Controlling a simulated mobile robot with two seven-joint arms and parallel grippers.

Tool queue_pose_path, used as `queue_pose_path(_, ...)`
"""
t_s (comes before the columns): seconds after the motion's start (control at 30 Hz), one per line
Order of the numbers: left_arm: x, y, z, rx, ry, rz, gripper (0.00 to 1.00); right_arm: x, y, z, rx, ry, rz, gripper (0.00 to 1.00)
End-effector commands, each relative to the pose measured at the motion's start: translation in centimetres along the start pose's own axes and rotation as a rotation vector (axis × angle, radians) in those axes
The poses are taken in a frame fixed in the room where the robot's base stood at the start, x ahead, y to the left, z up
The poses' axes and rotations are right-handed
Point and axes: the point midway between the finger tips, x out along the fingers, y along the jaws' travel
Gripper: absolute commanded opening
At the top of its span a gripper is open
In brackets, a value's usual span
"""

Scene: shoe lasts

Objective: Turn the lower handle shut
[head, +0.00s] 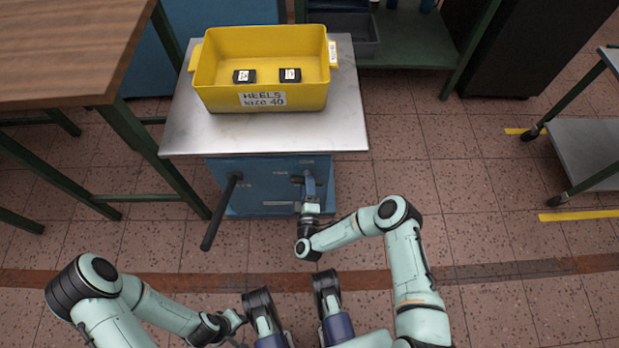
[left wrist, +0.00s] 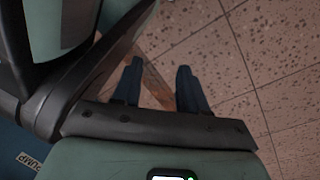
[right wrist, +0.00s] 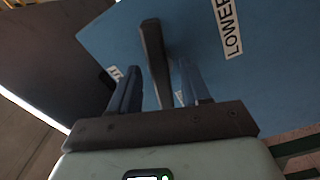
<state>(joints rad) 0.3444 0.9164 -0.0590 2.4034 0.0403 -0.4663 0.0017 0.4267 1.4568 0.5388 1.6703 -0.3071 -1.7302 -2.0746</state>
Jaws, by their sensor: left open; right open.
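The lower handle is a dark lever (right wrist: 154,55) on the blue front of a lift-table cabinet (right wrist: 200,30), near a "LOWER" label (right wrist: 231,28) in the right wrist view. My right gripper (right wrist: 156,72) is open, with one finger on each side of the lever and gaps visible beside it. In the head view my right gripper (head: 309,186) is at the cabinet's right front and partly hides the handle (head: 296,179). My left gripper (left wrist: 156,75) is open and empty above the floor, away from the handle.
A long dark lever (head: 219,212) sticks out from the cabinet's left front. A yellow bin (head: 262,99) labelled "HEELS size 40" stands on the metal top (head: 190,137), with two small black pieces in it. A wooden table (head: 70,50) is at left. Floor (head: 480,215) is clear at right.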

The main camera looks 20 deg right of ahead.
Motion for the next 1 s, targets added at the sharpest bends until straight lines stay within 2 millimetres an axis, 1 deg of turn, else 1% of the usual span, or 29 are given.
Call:
queue_pose_path(0.43,0.1,-0.1,0.1,-0.002,-0.004,-0.002,0.43,-0.3,-0.1,-0.2,0.0,-0.001,-0.001,0.47)
queue_pose_path(0.47,0.1,-0.1,0.1,-0.002,-0.004,-0.002,0.43,-0.3,-0.1,-0.2,0.0,-0.001,-0.001,0.44)
queue_pose_path(0.5,0.1,-0.1,0.1,-0.002,-0.004,-0.002,0.43,-0.3,-0.1,-0.2,0.0,-0.001,-0.001,0.31)
queue_pose_path(0.6,0.1,-0.1,0.1,-0.002,-0.003,-0.002,0.43,-0.3,-0.1,-0.2,0.0,-0.001,0.0,0.0)
queue_pose_path(0.83,-0.1,0.0,-0.1,0.0,0.003,0.001,0.43,-0.3,0.0,-0.2,0.006,-0.001,0.0,0.0)
queue_pose_path(1.0,-1.2,1.0,-1.2,0.013,0.047,0.02,0.43,-0.3,0.2,-0.4,0.044,0.002,0.001,0.0)
